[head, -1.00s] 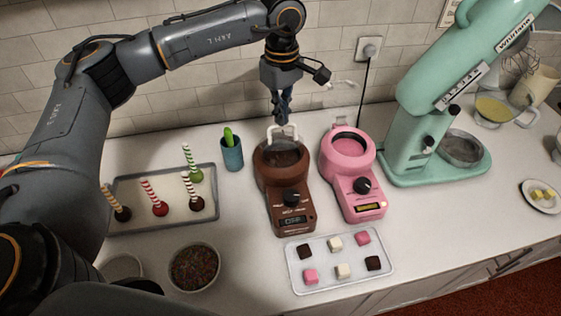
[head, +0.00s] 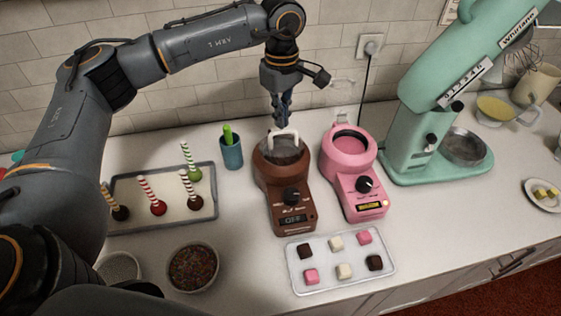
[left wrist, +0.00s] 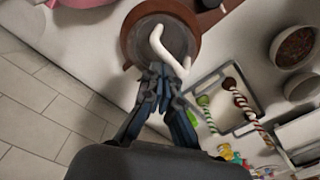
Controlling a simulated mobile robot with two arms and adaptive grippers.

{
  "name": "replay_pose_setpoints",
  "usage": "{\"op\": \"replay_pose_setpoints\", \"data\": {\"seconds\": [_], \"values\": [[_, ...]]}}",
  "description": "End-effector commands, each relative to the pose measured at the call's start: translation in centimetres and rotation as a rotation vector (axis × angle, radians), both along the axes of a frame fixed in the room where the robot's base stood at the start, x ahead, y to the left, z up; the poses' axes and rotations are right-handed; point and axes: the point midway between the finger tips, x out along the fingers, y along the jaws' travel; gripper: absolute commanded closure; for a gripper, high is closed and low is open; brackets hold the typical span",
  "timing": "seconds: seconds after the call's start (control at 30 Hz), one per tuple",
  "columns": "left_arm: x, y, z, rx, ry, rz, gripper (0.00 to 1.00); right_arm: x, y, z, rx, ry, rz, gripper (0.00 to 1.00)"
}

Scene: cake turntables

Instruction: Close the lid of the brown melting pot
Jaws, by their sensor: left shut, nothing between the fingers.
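The brown melting pot (head: 292,218) stands on the counter, its round bowl toward the wall and its dial panel facing me. Its lid has a white looped handle (head: 294,137), seen at the bowl's back edge; the see-through lid is hard to make out, so I cannot tell whether it is fully down. In the left wrist view the handle (left wrist: 165,48) lies across the dark round opening. My left gripper (head: 281,121) is shut and empty, pointing down just behind and above the handle; whether it touches is unclear. My right gripper is not in view.
A pink melting pot (head: 352,180) stands close on the right. A teal cup (head: 231,153) and a tray of striped-stick treats (head: 140,219) are at left. A candy tray (head: 300,278) lies in front, a mint mixer (head: 410,140) farther right. The tiled wall is behind.

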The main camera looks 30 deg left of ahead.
Motion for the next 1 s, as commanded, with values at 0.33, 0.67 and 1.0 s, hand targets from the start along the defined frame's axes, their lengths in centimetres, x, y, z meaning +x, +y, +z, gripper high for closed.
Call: {"op": "replay_pose_setpoints", "data": {"seconds": [0.33,0.67,1.0], "values": [[-0.4,-0.3,-0.6,0.0,0.0,-0.001,1.0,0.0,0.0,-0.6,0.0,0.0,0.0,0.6],[-0.9,-0.7,-1.0,0.0,0.0,0.001,1.0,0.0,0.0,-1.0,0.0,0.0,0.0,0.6],[-1.3,-1.0,-1.8,0.0,0.0,-0.002,1.0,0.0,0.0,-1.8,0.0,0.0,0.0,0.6]]}}
